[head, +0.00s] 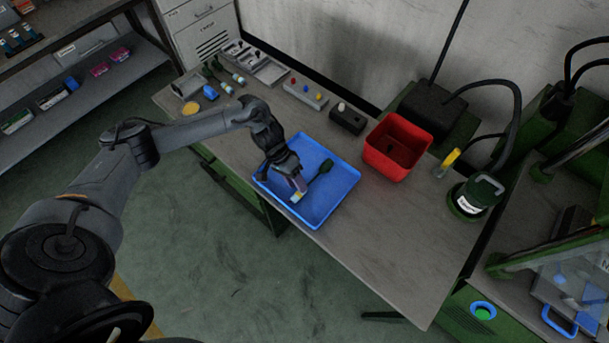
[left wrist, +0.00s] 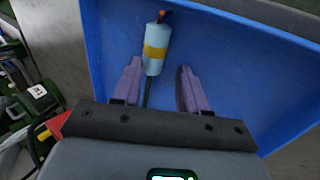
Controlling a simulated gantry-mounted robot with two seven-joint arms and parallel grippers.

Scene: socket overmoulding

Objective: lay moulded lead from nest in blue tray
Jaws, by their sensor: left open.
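The moulded lead lies in the blue tray (head: 340,190). In the head view its dark green end (head: 325,167) is toward the back and its pale end is under my left gripper (head: 299,186). In the left wrist view the lead's pale blue sleeve (left wrist: 155,45) has a yellow band and an orange tip, with a dark cable running back between the fingers. My left gripper (left wrist: 158,85) is open, its purple fingers apart on either side of the lead and not closed on it. The blue tray (left wrist: 240,60) fills much of that view. My right gripper is not in view.
More leads (head: 222,82) lie at the back left. The bench's front right is clear.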

